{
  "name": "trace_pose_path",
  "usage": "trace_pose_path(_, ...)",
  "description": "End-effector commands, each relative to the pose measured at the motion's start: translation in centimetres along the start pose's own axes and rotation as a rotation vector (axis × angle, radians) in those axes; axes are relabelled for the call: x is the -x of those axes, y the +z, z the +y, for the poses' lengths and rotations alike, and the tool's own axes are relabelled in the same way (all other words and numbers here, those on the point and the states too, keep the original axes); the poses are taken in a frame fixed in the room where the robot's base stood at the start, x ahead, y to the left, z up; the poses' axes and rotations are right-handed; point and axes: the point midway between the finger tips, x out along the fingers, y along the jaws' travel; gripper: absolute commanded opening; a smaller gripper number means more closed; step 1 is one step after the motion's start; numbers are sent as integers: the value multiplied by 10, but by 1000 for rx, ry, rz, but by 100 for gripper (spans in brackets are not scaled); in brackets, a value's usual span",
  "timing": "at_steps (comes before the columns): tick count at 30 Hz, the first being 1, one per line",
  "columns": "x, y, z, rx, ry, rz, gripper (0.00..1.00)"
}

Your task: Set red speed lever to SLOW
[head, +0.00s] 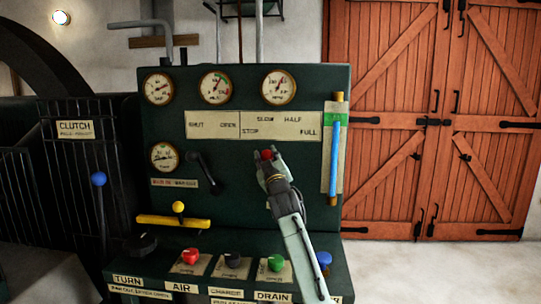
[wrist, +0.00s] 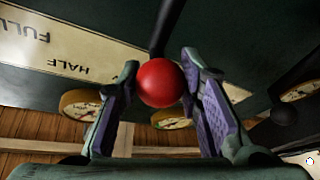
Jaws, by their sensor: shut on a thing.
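The red speed lever has a round red knob (head: 266,155), seen below the word SLOW on the cream label plate (head: 240,126).
A black lever (head: 205,170) stands left of my gripper, under the shut/open label. A blue tube gauge (head: 334,160) is on the right. A yellow-knobbed lever (head: 178,207) and several coloured knobs, including a green one (head: 276,264), sit lower down.

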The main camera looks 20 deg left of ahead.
Motion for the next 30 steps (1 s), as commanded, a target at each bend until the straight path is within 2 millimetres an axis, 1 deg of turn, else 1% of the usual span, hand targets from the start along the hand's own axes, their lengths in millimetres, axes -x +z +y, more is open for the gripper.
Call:
trace_pose_path(2,0,0,0,0,1,1,0)
trace_pose_path(3,0,0,0,-1,1,1,35)
trace_pose_path(12,0,0,0,-1,1,1,54)
trace_pose_path(20,0,0,0,-2,1,1,54)
trace_pose_path(23,3,0,0,-2,1,1,54)
trace_pose_path(26,12,1,0,-2,1,1,54)
trace_pose_path(30,34,0,1,-2,3,2,54)
